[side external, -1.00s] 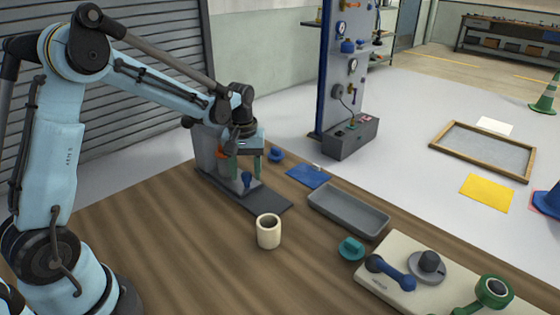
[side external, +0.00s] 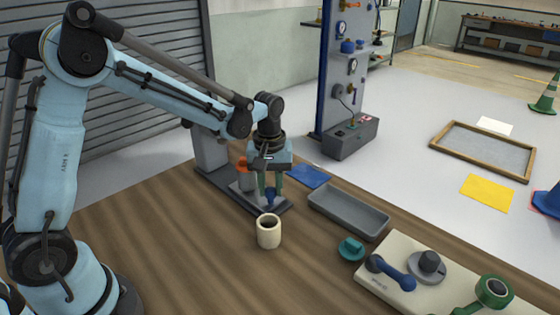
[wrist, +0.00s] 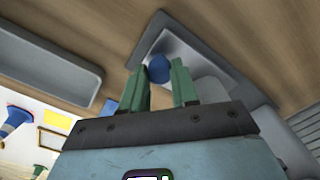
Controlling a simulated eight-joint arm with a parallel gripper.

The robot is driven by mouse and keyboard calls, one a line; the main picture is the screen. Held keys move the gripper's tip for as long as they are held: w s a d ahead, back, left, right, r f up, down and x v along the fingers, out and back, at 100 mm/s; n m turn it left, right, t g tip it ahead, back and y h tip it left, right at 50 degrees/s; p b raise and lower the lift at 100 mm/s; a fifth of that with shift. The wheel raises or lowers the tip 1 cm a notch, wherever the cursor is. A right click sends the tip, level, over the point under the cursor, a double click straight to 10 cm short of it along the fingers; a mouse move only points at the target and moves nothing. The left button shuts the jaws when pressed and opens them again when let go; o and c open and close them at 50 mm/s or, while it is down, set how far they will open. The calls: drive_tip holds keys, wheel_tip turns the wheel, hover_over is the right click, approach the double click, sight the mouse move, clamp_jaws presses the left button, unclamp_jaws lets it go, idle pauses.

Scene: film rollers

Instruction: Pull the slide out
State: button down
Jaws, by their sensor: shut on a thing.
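The slide is a light grey plate (side external: 243,193) with an upright blue knob (side external: 270,199), sitting on a dark rail base (side external: 222,187). The plate lies near the front end of the rail, with a short bare dark strip beyond it. My gripper (side external: 270,190) points down with its green fingers shut on the blue knob. In the wrist view the knob (wrist: 158,69) sits between the two fingertips (wrist: 159,78), with the grey plate (wrist: 182,47) around it. My gripper hides part of the plate.
A cream cup (side external: 268,232) stands close in front of the rail's end. A grey tray (side external: 348,213) lies to the right, with a teal knob (side external: 351,249) nearer the front. A blue mat (side external: 309,176) lies behind. An orange part (side external: 242,164) stands by the rail's back. The front-left table is clear.

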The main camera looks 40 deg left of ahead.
drive_tip(key=shift+d, duration=0.95)
drive_tip(key=c, duration=0.8)
unclamp_jaws()
drive_tip(key=shift+c, duration=0.2)
drive_tip(key=shift+a, duration=0.1)
wheel_tip(320, 180, up, 12)
